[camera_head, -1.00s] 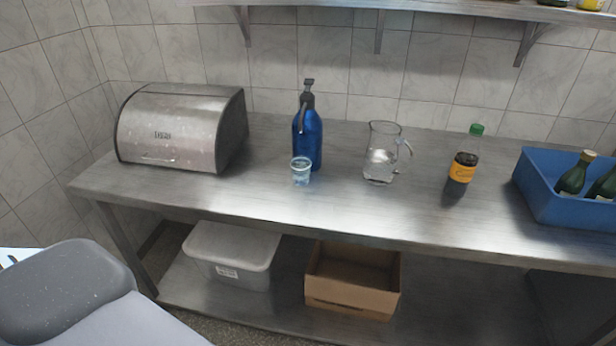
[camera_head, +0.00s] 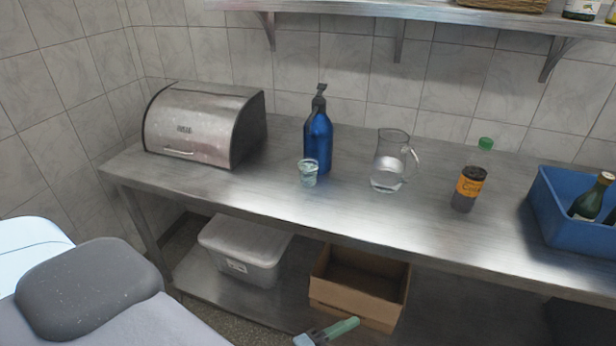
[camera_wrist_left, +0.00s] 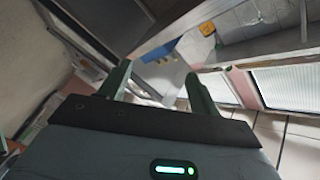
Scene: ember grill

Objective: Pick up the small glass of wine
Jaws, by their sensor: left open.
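A small clear glass (camera_head: 308,174) stands upright on the steel counter (camera_head: 250,187), just in front of a blue pump bottle (camera_head: 318,140). Its contents look pale, and no wine colour shows. In the left wrist view my left gripper (camera_wrist_left: 158,82) is open, its two green fingers apart with nothing between them. In the head view a green finger-like part (camera_head: 340,328) at the bottom edge matches those fingers. It is below the counter, in front of the cardboard box and well short of the glass. My right gripper is not in view.
A steel bread bin (camera_head: 190,145) stands left of the glass. A glass jug (camera_head: 388,180) and a brown-labelled bottle (camera_head: 466,190) stand to the right, then a blue crate (camera_head: 570,232) with green bottles. The lower shelf holds a lidded tub (camera_head: 240,262) and a cardboard box (camera_head: 335,295).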

